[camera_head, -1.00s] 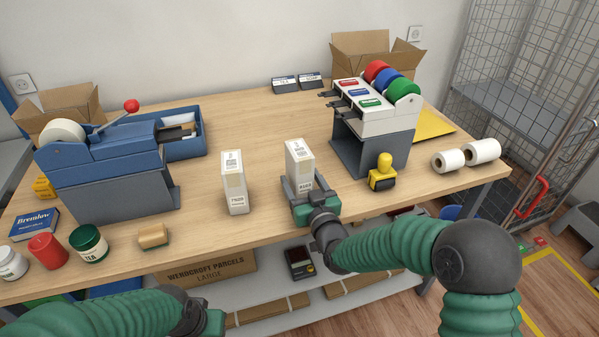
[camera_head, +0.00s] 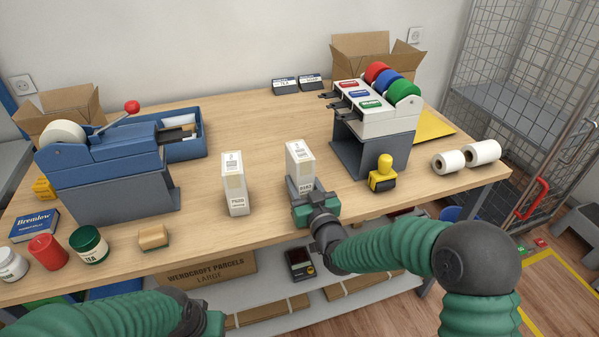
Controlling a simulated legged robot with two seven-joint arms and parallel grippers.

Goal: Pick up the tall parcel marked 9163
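Two tall white parcels stand upright on the wooden counter. The right tall parcel (camera_head: 300,163) has a printed label on top and a number low on its front, partly covered by my gripper and too small to read surely. The left tall parcel (camera_head: 235,185) carries a number that looks like 7920. My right gripper (camera_head: 304,187) is at the lower front of the right parcel, its fingers closed in against the sides; the far finger is mostly hidden. My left gripper (camera_head: 212,322) is low at the bottom edge, away from the parcels, its fingers not clearly shown.
A blue tape dispenser (camera_head: 110,170) stands left; a label-roll machine (camera_head: 375,120) stands close right of the parcels. A yellow stamp (camera_head: 383,174), a sponge (camera_head: 153,236) and jars lie near the front edge. The counter (camera_head: 255,130) behind the parcels is clear.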

